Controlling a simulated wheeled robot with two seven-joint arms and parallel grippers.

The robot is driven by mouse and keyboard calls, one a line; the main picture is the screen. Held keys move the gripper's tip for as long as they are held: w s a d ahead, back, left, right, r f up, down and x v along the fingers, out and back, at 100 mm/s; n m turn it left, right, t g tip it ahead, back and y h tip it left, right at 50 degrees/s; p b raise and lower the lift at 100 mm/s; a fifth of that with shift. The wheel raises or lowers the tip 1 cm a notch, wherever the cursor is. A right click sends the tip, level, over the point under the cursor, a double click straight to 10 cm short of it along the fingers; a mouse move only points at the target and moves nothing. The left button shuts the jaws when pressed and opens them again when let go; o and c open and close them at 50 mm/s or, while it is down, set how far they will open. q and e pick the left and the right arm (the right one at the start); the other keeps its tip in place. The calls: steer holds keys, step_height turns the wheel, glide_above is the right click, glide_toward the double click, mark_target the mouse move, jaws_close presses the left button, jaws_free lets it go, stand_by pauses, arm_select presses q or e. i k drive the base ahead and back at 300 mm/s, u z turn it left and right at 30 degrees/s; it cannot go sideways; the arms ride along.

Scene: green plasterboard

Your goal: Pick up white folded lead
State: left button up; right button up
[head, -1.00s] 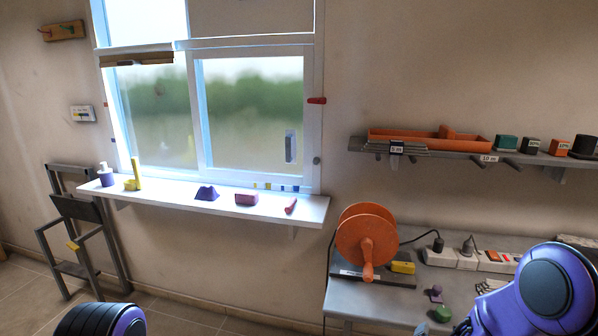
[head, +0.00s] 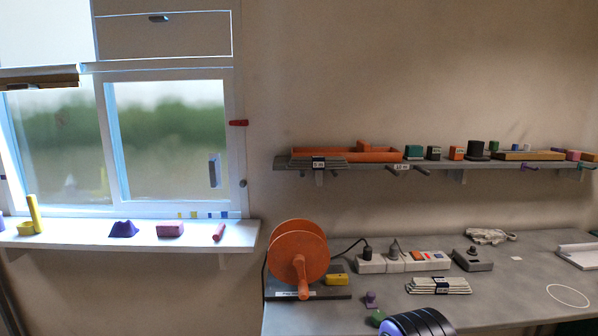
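A white folded lead (head: 438,286) lies flat on the grey workbench, right of the orange reel. It is a bundle of parallel strands with a dark band around its middle. A looser whitish bundle (head: 488,236) lies farther back on the bench near the wall. Neither of my grippers shows. A rounded black and purple part of my own arm shows at the bottom edge, in front of the white folded lead and apart from it in the picture.
The orange reel (head: 299,254) stands at the bench's left, with a yellow block (head: 337,279) beside it. Power strips (head: 404,262) and a grey box (head: 472,260) stand behind the lead. Small purple (head: 371,299) and green pieces lie in front. Bench right of the lead is mostly clear.

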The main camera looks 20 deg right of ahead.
mark_target(436, 285)
steer(key=z, duration=1.4)
